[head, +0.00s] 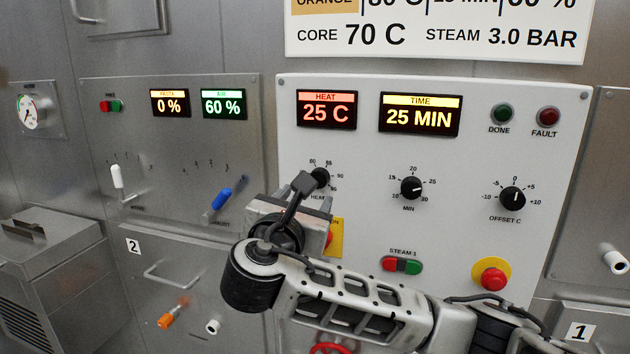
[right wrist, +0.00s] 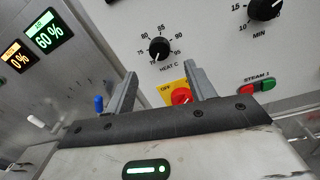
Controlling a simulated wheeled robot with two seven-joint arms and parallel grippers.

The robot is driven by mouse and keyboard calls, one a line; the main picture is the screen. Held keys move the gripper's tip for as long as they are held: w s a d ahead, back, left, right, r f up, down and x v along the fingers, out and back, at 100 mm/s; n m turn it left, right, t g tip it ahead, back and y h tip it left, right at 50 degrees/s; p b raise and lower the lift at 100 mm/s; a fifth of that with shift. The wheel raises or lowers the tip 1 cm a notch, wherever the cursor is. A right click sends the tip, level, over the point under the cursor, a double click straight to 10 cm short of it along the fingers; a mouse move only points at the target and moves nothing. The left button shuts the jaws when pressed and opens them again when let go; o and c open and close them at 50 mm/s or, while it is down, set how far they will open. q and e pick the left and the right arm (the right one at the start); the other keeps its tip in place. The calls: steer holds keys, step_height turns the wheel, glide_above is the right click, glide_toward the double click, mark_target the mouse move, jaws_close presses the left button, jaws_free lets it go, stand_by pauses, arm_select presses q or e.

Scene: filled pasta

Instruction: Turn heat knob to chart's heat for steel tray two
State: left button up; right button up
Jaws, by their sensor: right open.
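The black heat knob (head: 321,177) sits under the red-lit heat display (head: 327,110), which reads 25 C. The right wrist view shows the knob (right wrist: 159,48) whole, with its mark seeming to point to the low, lower-left end of its scale. My right gripper (head: 303,187) is in front of the panel near this knob. In the right wrist view its fingers (right wrist: 160,78) are apart and empty, with the knob beyond and between their tips. The chart (head: 430,52) is cut off at the top; an orange row shows in part, and no steel row is visible. My left gripper is out of view.
The time knob (head: 412,188) and offset knob (head: 513,197) are to the right. A red off knob on a yellow plate (right wrist: 173,90) lies just below the heat knob. Steam buttons (head: 402,264) and a red emergency button (head: 490,275) are lower. My right forearm crosses the lower middle.

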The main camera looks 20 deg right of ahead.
mark_target(319, 179)
steer(key=p+x, duration=0.1)
steer(key=x, duration=0.6)
steer(key=shift+w, duration=0.25)
steer(key=shift+d, duration=0.1)
steer(key=c, duration=1)
